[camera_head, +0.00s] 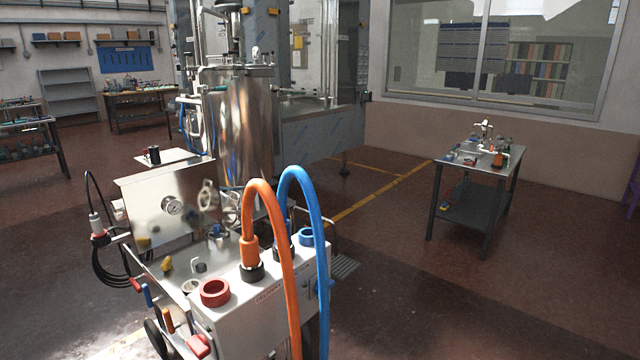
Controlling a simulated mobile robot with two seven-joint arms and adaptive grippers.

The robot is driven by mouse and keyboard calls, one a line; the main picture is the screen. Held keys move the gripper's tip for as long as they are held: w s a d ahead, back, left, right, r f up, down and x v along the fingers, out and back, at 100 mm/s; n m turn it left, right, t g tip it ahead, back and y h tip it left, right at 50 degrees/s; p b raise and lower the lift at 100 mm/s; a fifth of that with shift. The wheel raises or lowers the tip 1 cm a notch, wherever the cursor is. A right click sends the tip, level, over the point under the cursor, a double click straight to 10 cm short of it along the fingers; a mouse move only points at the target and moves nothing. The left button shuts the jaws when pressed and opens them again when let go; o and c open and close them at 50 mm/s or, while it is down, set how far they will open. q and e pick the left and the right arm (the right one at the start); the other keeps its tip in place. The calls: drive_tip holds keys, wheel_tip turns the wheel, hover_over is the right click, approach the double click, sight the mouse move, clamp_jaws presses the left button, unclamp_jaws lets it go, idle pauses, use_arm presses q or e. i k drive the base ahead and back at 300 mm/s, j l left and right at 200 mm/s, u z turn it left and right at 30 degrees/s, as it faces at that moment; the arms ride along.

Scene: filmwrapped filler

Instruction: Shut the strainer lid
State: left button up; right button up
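I cannot pick out the strainer or its lid with certainty. A steel cart (195,283) stands close in front of me, with a flat steel top and several small fittings on it. An upright steel panel (150,215) with a round gauge (172,205) rises at its back. Small shiny metal parts (207,197) show to the right of the gauge; whether one is a lid is too small to tell. A tall steel vessel (240,125) with a fitted top stands behind the panel. Neither of my grippers is in view.
An orange hose (262,195) and a blue hose (311,200) arch up from the white box (265,300) at the cart's front. A red-rimmed port (214,292) is beside them. A small table (460,210) stands at the right. The floor between is mostly clear.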

sight(232, 210)
drive_tip(key=i+l+z, duration=0.3)
drive_tip(key=i, duration=0.25)
drive_tip(key=i+l+z, duration=0.3)
drive_tip(key=i, duration=0.3)
drive_tip(key=i+z, duration=0.35)
drive_tip(key=i, duration=0.25)
drive_tip(key=i+u, duration=0.25)
drive_tip(key=i, duration=0.15)
drive_tip(key=i+l+u, duration=0.45)
drive_tip(key=i, duration=0.3)
drive_tip(key=i+l+u, duration=0.1)
drive_tip(key=u, duration=0.25)
drive_tip(key=i+l+u, duration=0.2)
drive_tip(key=u, duration=0.15)
drive_tip(key=i+l+u, duration=0.35)
drive_tip(key=k+j, duration=0.1)
